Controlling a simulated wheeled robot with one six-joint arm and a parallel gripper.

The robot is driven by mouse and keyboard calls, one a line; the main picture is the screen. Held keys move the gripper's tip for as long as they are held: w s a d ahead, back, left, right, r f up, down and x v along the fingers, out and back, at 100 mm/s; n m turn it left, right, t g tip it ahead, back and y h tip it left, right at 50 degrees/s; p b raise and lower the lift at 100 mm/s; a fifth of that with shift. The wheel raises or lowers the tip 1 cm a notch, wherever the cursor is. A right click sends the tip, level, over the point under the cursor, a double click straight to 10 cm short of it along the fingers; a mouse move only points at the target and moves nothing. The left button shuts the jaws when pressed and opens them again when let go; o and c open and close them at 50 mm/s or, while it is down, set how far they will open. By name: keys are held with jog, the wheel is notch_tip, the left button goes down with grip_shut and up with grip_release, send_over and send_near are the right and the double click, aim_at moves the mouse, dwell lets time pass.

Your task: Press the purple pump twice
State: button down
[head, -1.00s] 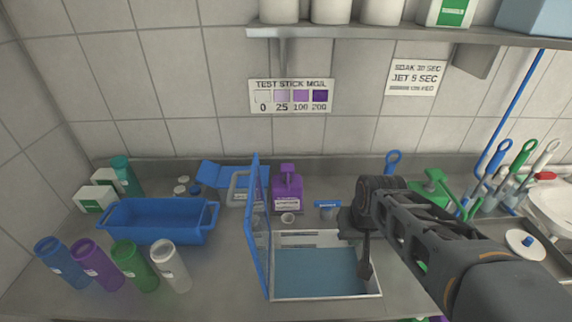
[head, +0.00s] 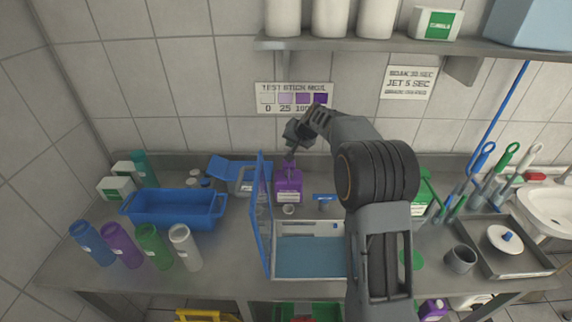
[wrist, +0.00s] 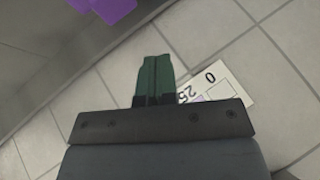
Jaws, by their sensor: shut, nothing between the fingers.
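The purple pump (head: 289,188) is a square purple bottle with a white label and a pump head on top. It stands on the counter near the back wall, right of the open clear lid. My gripper (head: 291,155) is above it in the head view, pointing down, with its tips close to the pump head. Whether they touch cannot be told. In the wrist view my gripper (wrist: 155,70) has its dark green fingers shut and empty. A purple part of the pump (wrist: 108,8) shows at the top left edge there, apart from the fingers.
A framed clear lid (head: 262,220) stands upright left of the pump, on a box with a blue bottom (head: 310,258). A blue tub (head: 175,210) is at the left. A shelf (head: 400,43) overhangs the back.

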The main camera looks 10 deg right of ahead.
aim_at(289, 174)
jog(key=shift+w+r+t, duration=0.3)
jog(key=shift+r, duration=0.35)
jog(key=shift+w+r+t, duration=0.3)
jog(key=shift+r, duration=0.3)
jog(key=shift+f, duration=0.2)
notch_tip(289, 174, down, 7)
jog(key=b, duration=0.4)
jog(key=shift+f+b, duration=0.1)
jog(key=shift+b, duration=0.25)
jog(key=shift+f+b, duration=0.65)
jog(key=shift+b, duration=0.1)
jog(key=shift+f, duration=0.15)
dwell(0.5)
jog(key=shift+w+f+b, duration=0.1)
jog(key=shift+f+b, duration=0.2)
jog(key=shift+b, duration=0.25)
